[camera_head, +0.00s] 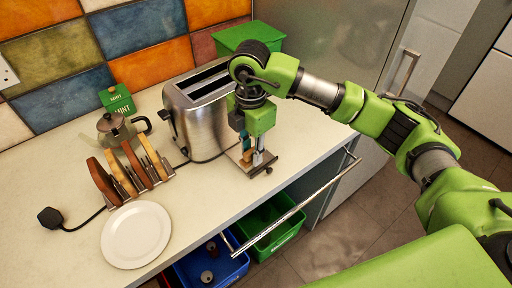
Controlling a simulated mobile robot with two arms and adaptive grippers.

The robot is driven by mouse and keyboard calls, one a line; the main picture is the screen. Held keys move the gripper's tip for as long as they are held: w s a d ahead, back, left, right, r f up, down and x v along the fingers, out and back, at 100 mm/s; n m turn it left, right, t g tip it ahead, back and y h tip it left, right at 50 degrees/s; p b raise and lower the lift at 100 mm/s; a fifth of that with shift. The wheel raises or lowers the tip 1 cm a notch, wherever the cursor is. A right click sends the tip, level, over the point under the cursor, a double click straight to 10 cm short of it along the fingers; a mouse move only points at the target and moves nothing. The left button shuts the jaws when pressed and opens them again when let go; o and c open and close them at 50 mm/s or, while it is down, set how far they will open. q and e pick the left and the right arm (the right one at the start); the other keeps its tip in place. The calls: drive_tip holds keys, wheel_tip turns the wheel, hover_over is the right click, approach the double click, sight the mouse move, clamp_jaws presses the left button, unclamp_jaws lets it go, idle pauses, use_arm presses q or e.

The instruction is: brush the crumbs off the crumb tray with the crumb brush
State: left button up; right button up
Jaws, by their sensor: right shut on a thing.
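The crumb tray (235,155) is a small flat plate on the counter, beside the right end of the silver toaster (200,112). My right gripper (254,148) points down over the tray. It is shut on the crumb brush (246,143), a small thing with a bluish part, partly hidden by the fingers. The brush's lower end is at or just above the tray; I cannot tell if they touch. Crumbs are too small to make out. My left gripper is not in view.
A toast rack (133,174) with several slices, a metal pot (113,130), a green mint box (117,101) and a white plate (136,234) stand left of the toaster. A green box (240,38) is behind. Below the counter edge are a rail (300,205) and open bins.

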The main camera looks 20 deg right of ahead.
drive_tip(key=shift+w+d, duration=0.2)
drive_tip(key=shift+d, duration=0.25)
drive_tip(key=shift+w+d, duration=0.2)
drive_tip(key=shift+d, duration=0.25)
drive_tip(key=shift+d+b, duration=0.15)
drive_tip(key=shift+b, duration=0.15)
drive_tip(key=shift+w+d, duration=0.4)
drive_tip(key=shift+d, duration=0.3)
drive_tip(key=shift+s+a, duration=0.25)
drive_tip(key=shift+a, duration=0.2)
drive_tip(key=shift+s+a, duration=0.2)
drive_tip(key=shift+a, duration=0.25)
drive_tip(key=shift+s+a, duration=0.25)
drive_tip(key=shift+a, duration=0.25)
drive_tip(key=shift+s+a, duration=0.2)
drive_tip(key=shift+a, duration=0.25)
drive_tip(key=shift+w+d, duration=0.25)
drive_tip(key=shift+d, duration=0.25)
drive_tip(key=shift+w+d, duration=0.25)
drive_tip(key=shift+d, duration=0.25)
drive_tip(key=shift+d+b, duration=0.15)
drive_tip(key=shift+b, duration=0.15)
